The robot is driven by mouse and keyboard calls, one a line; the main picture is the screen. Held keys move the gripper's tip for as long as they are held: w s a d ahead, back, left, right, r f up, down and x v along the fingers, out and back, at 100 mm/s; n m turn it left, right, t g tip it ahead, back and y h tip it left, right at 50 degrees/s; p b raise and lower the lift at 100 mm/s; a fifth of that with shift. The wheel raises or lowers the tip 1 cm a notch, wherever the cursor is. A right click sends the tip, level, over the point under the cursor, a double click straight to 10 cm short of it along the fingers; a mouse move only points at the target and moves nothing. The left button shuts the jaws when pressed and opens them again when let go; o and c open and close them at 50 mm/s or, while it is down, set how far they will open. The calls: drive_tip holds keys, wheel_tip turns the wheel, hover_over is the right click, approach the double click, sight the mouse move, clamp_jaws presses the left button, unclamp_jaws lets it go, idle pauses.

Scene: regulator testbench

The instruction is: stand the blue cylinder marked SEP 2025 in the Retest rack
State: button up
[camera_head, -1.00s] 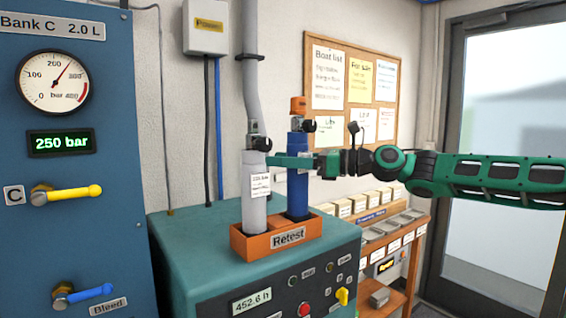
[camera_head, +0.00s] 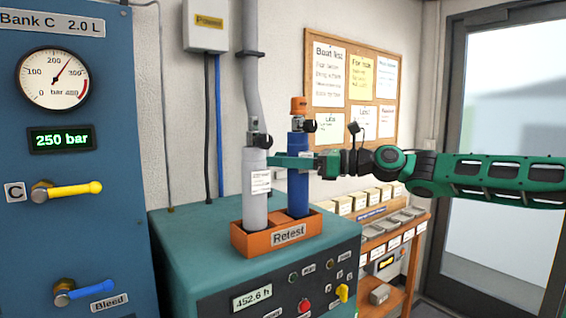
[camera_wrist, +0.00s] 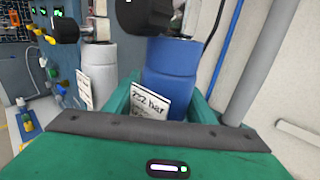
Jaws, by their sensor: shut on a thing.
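The blue cylinder (camera_head: 298,190) stands upright in the right-hand place of the orange Retest rack (camera_head: 289,235), with an orange cap and black knob on top. My gripper (camera_head: 290,162) is shut around its upper body. No SEP 2025 mark is legible. A grey cylinder (camera_head: 255,205) with a white tag stands upright in the rack's left place, close beside the blue one.
The rack sits on a teal machine top (camera_head: 190,230) with buttons on its front. A blue panel (camera_head: 75,240) with a gauge and yellow lever is at left. A shelf with boxes (camera_head: 385,225) is behind at right. A grey pipe (camera_head: 250,65) rises behind the grey cylinder.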

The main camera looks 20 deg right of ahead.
drive_tip(key=o, duration=1.4)
drive_tip(key=shift+c, duration=0.2)
drive_tip(key=shift+f, duration=0.2)
drive_tip(key=shift+d, duration=0.1)
drive_tip(key=v, duration=1)
drive_tip(key=shift+s+d, duration=0.2)
drive_tip(key=shift+r, duration=0.1)
